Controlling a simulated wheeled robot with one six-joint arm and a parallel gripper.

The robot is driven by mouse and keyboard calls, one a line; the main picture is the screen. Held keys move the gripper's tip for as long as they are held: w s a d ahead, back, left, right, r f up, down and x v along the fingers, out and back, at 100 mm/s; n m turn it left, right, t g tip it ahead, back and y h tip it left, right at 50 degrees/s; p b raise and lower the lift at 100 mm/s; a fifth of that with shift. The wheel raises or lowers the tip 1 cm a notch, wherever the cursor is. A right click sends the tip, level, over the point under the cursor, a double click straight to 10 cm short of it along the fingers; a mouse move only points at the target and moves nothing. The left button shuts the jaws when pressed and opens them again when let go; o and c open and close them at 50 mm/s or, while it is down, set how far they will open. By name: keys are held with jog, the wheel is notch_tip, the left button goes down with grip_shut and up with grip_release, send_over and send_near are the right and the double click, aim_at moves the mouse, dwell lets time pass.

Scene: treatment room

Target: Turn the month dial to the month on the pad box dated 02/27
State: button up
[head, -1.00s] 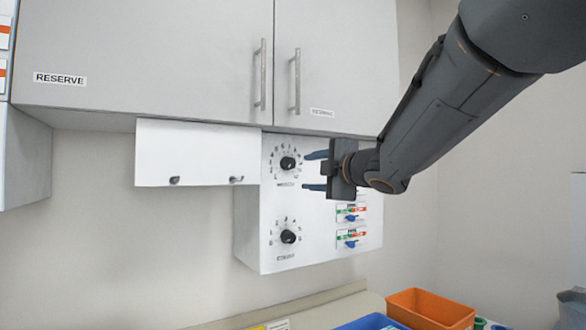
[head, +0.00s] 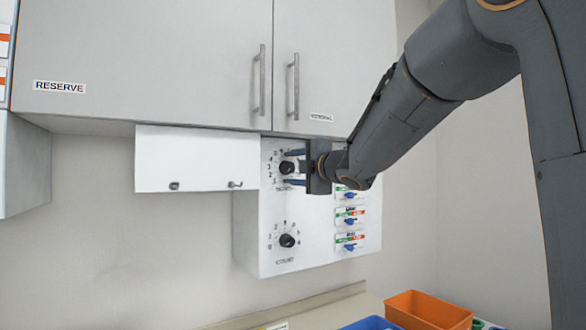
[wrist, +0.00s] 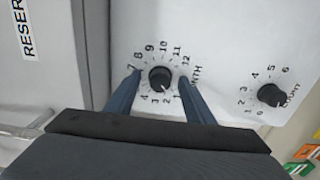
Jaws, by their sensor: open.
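The month dial is a black knob (head: 287,168) ringed by numbers, upper left on a white wall panel (head: 262,210). In the wrist view the month knob (wrist: 160,77) shows numbers 1 to 12 around it and part of its name; its exact setting is hard to read. My gripper (head: 289,168) is open at the panel. In the wrist view, its blue fingers (wrist: 160,80) straddle the knob, one on each side, with gaps still visible. No pad box with a readable 02/27 date shows in these views.
A second, lower dial (head: 287,240) with fewer numbers also shows in the wrist view (wrist: 271,95). Blue switches (head: 350,221) sit at the panel's right. A white flap (head: 196,158) and grey cabinets (head: 150,60) are close by. An orange bin (head: 425,310) is below.

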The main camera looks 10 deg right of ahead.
jog(key=c, duration=1)
jog(key=m+p, duration=0.3)
jog(key=shift+r+m, duration=0.15)
jog(key=shift+m, duration=0.15)
jog(key=shift+m+p, duration=0.35)
jog(key=shift+m, duration=0.35)
jog(key=o, duration=1)
jog(key=b+v, duration=0.2)
jog(key=v, duration=0.5)
jog(key=shift+s+d, duration=0.15)
jog(key=shift+s, duration=0.2)
